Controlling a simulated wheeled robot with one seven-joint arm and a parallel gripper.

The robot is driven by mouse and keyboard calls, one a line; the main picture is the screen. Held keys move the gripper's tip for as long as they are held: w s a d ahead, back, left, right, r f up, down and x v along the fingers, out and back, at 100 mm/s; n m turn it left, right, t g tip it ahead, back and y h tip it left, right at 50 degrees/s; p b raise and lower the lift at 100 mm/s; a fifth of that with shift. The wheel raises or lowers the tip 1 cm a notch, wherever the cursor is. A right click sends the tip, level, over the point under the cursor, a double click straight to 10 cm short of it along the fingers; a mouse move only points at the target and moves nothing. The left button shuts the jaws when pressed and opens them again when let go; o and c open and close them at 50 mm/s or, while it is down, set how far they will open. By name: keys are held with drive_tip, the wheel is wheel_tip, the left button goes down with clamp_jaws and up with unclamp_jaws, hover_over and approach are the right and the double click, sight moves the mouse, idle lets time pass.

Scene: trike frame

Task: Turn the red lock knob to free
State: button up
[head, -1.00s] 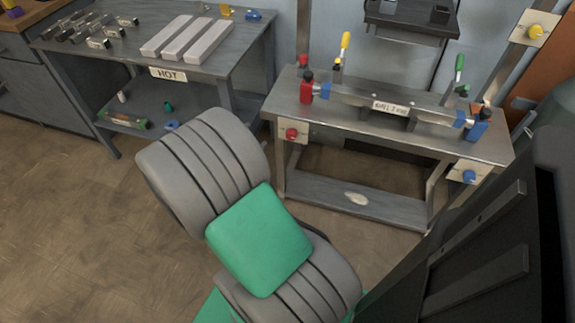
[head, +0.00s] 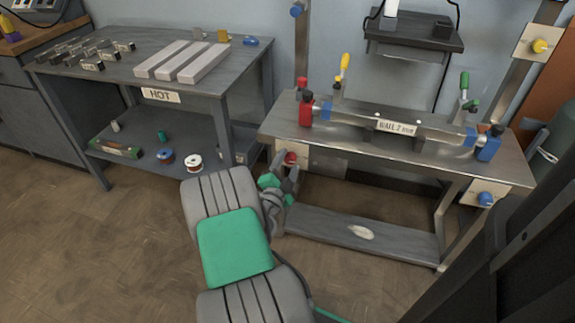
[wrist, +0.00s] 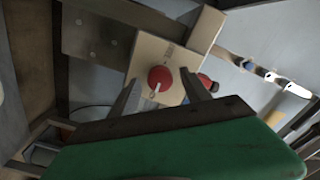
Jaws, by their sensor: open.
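The red lock knob (head: 290,158) is on a pale plate (head: 297,150) at the left front of the metal bench. In the wrist view the red knob (wrist: 161,79) is round with a white pointer line, on the tan plate (wrist: 150,56). My gripper (head: 282,180) is just in front of the plate, partly hidden by my arm. In the wrist view my gripper's two fingers (wrist: 158,98) are apart, with the knob showing between them. I cannot tell how near the tips are to it, and the fingers are not closed on it.
The bench (head: 345,148) carries a clamped bar with a label, red and blue end blocks, and yellow and green handles. A blue knob (head: 486,198) is at its right leg. A table (head: 110,72) with a HOT sign stands left. Open floor (head: 90,250) lies lower left.

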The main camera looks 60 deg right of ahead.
drive_tip(key=shift+c, duration=0.5)
clamp_jaws()
